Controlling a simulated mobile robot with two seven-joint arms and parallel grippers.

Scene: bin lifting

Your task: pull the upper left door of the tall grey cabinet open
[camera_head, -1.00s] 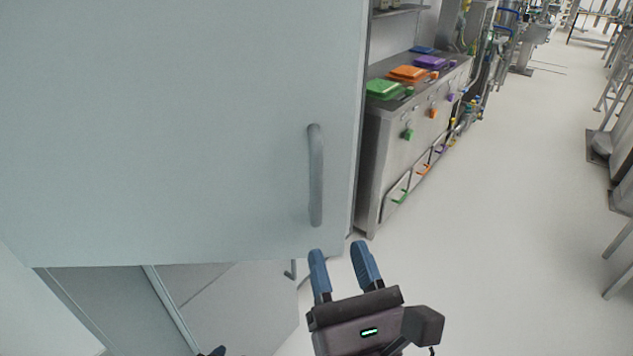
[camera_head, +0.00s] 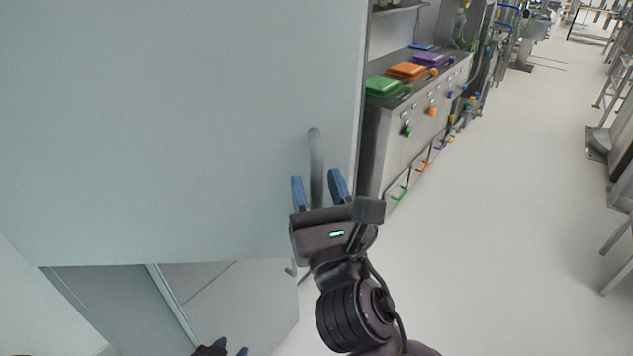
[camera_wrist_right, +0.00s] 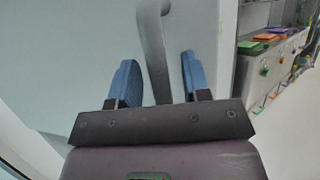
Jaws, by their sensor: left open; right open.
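The upper door (camera_head: 170,130) of the tall grey cabinet is a large pale grey panel filling the left of the head view. Its upright grey bar handle (camera_head: 316,150) is near the door's right edge, and it also shows in the right wrist view (camera_wrist_right: 152,40). My right gripper (camera_head: 318,185) is open at the handle's lower part, its blue fingers to either side of the bar in the picture. Gaps show between bar and fingers; the gripper's body hides the handle's lower end. My left gripper (camera_head: 233,348) is low at the bottom edge, open and mostly cut off.
Below the door are a lower grey panel (camera_head: 255,295) and a small handle (camera_head: 290,269), partly hidden by my right gripper. To the right stands a steel counter (camera_head: 385,150) with green, orange and purple lids.

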